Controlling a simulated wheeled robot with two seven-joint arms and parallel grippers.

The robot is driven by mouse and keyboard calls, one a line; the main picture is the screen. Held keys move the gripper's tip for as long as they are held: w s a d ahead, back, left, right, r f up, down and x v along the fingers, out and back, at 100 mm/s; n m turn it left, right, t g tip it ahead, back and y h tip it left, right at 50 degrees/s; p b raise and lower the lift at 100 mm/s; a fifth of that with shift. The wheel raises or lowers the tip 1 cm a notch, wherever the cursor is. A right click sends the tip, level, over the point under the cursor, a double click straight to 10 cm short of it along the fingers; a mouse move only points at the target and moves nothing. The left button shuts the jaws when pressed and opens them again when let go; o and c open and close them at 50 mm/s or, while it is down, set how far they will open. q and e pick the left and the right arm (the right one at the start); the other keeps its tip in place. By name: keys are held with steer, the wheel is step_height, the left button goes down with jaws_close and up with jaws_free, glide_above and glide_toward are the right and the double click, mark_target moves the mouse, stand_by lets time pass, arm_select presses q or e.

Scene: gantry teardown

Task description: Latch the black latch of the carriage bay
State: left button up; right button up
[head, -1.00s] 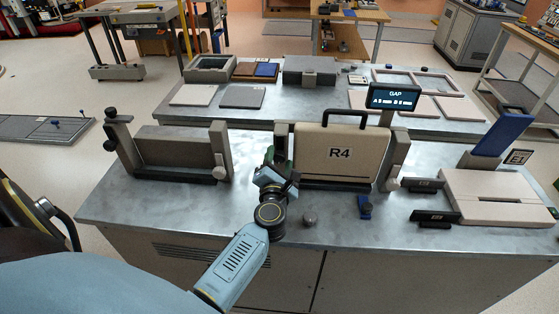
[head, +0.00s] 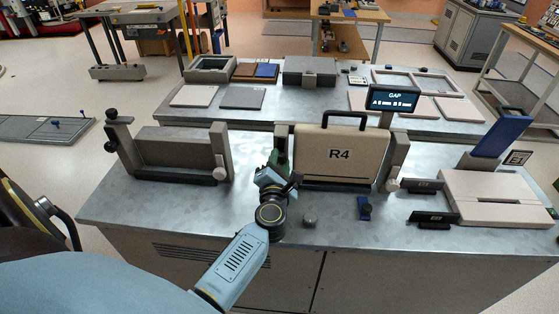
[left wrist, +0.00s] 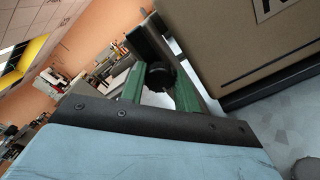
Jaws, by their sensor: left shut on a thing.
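The carriage bay holds a beige panel (head: 341,155) marked R4, upright between two grey posts with a black handle on top. My left gripper (head: 276,163) is at the bay's left post (head: 283,135). In the left wrist view, the green fingers of my left gripper (left wrist: 158,90) stand either side of a black knob (left wrist: 159,76), which appears to be the black latch, and are shut on it. The knob is in front of a grey post (left wrist: 150,42), beside the panel (left wrist: 235,45). In the head view my gripper hides this latch. My right gripper is not in view.
A second bay (head: 180,150) stands to the left. A display (head: 394,98) headed GAP stands behind the right post. A beige plate (head: 500,197) lies at right.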

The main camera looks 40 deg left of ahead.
arm_select(q)
steer(key=m+p, duration=0.3)
steer(key=m, duration=0.1)
steer(key=shift+r, duration=0.1)
steer(key=m+p, duration=0.2)
steer(key=m, duration=0.2)
steer(key=shift+m+p, duration=0.3)
steer(key=shift+p, duration=0.1)
steer(key=m+p, duration=0.2)
steer(key=m, duration=0.2)
steer(key=shift+f+m+p, duration=0.15)
steer(key=shift+m+p, duration=0.3)
steer(key=shift+m, duration=0.7)
steer(key=shift+f+m+p, duration=0.15)
steer(key=shift+m+p, duration=0.3)
steer(key=shift+m, duration=0.7)
steer(key=o, duration=1)
steer(key=shift+c, duration=0.2)
